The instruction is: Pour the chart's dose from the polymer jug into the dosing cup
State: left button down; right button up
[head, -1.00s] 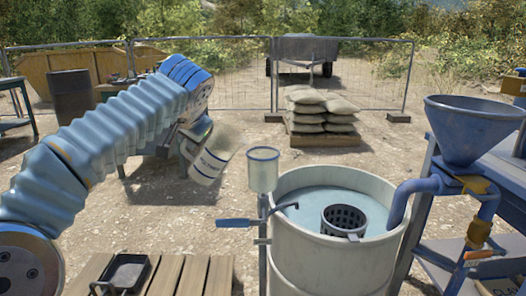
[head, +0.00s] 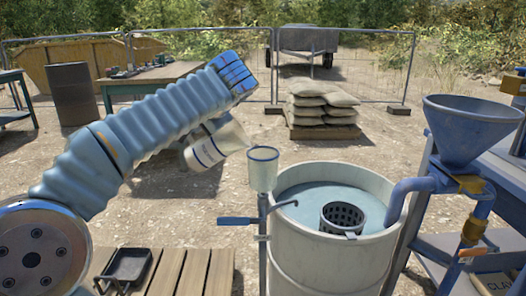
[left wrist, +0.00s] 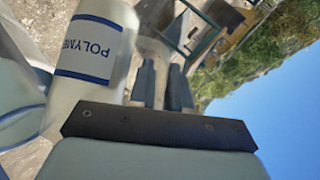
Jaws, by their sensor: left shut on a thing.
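The dosing cup (head: 262,172) is pale with a blue rim and stands upright on a post beside the tank. I see no clear stream between them, and cannot tell the cup's level. My right gripper and the chart are not in view.
The round tank (head: 325,255) of bluish liquid holds a black strainer basket (head: 343,218). A blue-handled lever (head: 236,221) sticks out left of the post. A blue funnel (head: 470,130) with piping stands right. A black tray (head: 128,265) lies on wooden slats (head: 190,275) in front.

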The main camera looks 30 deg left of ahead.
aim_at(193, 141)
pick_arm(q)
jog(key=shift+w+d+r+y, duration=0.15)
jog(key=shift+d+r+y, duration=0.15)
jog(key=shift+r, duration=0.2)
jog(key=shift+d+r+m+y+p, duration=0.1)
jog(key=shift+r+m+y+p, duration=0.2)
jog(key=shift+p, duration=0.15)
jog(key=shift+w+d+r+m+g+y, duration=0.3)
jog(key=shift+d+r+y, duration=0.1)
jog(key=shift+d+r, duration=0.05)
dwell(2.1)
jog(key=f, duration=0.1)
jog(key=a+f+h+b, duration=0.1)
jog(key=s+f+n+b, duration=0.1)
jog(key=shift+a+f+h, duration=0.1)
jog(key=shift+a+h, duration=0.2)
jog(key=shift+s+a+n+t+h+p, duration=0.2)
jog(key=shift+a+n+t+h+p, duration=0.25)
jog(key=shift+h, duration=0.35)
jog(key=shift+w+f, duration=0.1)
jog(key=shift+f, duration=0.05)
jog(key=shift+d+f+b, duration=0.1)
jog(key=shift+f+b, duration=0.15)
jog(key=shift+b, duration=0.15)
jog(key=shift+a+f+n+t+h+b, duration=0.15)
jog(key=shift+f+n+h+b, duration=0.05)
jog(key=shift+f+h+b, duration=0.2)
jog(key=shift+a+f+n+t+h+b, duration=0.1)
jog(key=shift+a+f+n+h+b, duration=0.15)
jog(key=shift+f, duration=0.2)
